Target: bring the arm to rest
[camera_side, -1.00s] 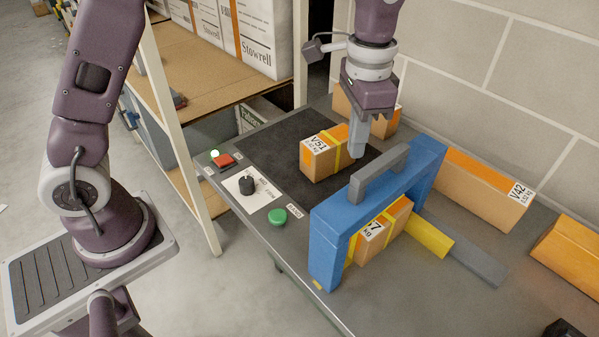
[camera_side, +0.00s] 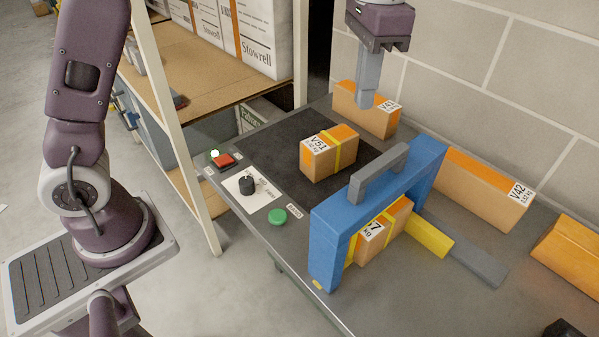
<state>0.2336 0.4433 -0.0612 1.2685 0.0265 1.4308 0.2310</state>
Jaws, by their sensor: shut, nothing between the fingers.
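My gripper (camera_side: 366,100) is shut and empty, pointing down above the far part of the table. It hangs in front of a cardboard box (camera_side: 350,108) at the back and clear of the V51 box. The box marked V51 (camera_side: 318,160), with a yellow strap, sits on the black mat (camera_side: 262,152). The gripper is behind and above it in the picture. A blue frame with a grey handle (camera_side: 325,240) stands over another strapped box (camera_side: 375,240), partly hidden by the frame.
A box marked V42 (camera_side: 485,190) lies by the block wall, with an orange-topped box (camera_side: 570,250) at the right edge. A red button (camera_side: 225,160), black knob (camera_side: 246,186) and green button (camera_side: 278,216) are at the left edge. A shelf rack (camera_side: 215,70) stands left.

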